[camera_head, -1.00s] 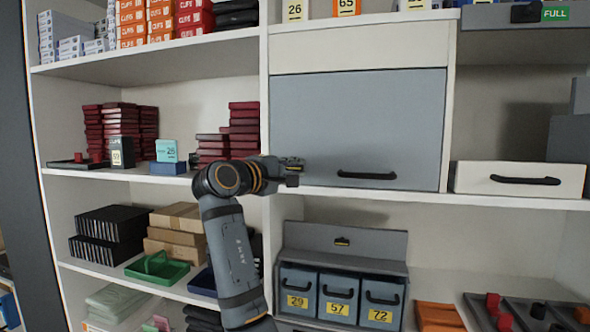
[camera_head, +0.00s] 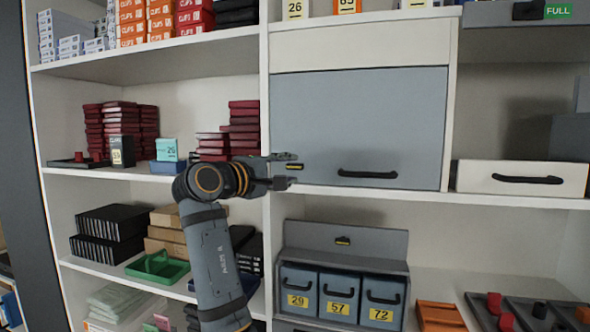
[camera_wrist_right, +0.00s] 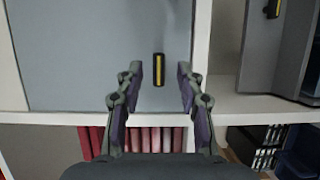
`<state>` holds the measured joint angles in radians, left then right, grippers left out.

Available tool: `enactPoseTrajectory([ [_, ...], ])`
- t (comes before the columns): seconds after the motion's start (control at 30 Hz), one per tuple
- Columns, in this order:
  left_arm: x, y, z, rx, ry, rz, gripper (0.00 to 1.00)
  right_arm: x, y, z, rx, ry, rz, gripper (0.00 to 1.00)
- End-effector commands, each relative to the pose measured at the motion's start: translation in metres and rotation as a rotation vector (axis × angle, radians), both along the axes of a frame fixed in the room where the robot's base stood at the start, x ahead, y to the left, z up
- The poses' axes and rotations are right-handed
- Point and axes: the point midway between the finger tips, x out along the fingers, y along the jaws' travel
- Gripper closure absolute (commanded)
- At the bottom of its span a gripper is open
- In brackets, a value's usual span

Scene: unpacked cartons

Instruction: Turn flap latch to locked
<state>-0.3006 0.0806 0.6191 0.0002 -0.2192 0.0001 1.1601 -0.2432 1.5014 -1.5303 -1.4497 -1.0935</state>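The flap latch (camera_head: 294,166) is a small dark bar with a yellow stripe near the lower left corner of the large grey flap (camera_head: 360,120). It lies about level in the head view. In the right wrist view, which is turned sideways, the latch (camera_wrist_right: 159,69) stands upright on the flap (camera_wrist_right: 90,60). My right gripper (camera_head: 290,170) is open, its fingers above and below the latch in the head view. In the wrist view the latch is between the open fingertips (camera_wrist_right: 160,78), with a gap on both sides. My left gripper is not in view.
A black handle (camera_head: 367,174) sits on the flap's lower edge, right of the latch. Below the shelf board, a grey bin unit (camera_head: 342,258) has a similar latch (camera_head: 342,241). Red boxes (camera_head: 243,130) stand left of the white post. A white drawer (camera_head: 522,178) is at right.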

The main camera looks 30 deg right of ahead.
Motion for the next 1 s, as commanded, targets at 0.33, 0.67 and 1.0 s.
enactPoseTrajectory([
  [0.33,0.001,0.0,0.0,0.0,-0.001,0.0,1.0,-0.012,0.038,0.0,0.001,0.001,0.001,0.62],
  [0.67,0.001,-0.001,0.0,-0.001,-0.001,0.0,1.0,-0.012,0.037,0.0,0.0,0.001,0.0,0.62],
  [1.0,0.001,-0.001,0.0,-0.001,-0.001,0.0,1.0,0.012,0.015,-0.107,0.15,-0.005,0.075,0.62],
])
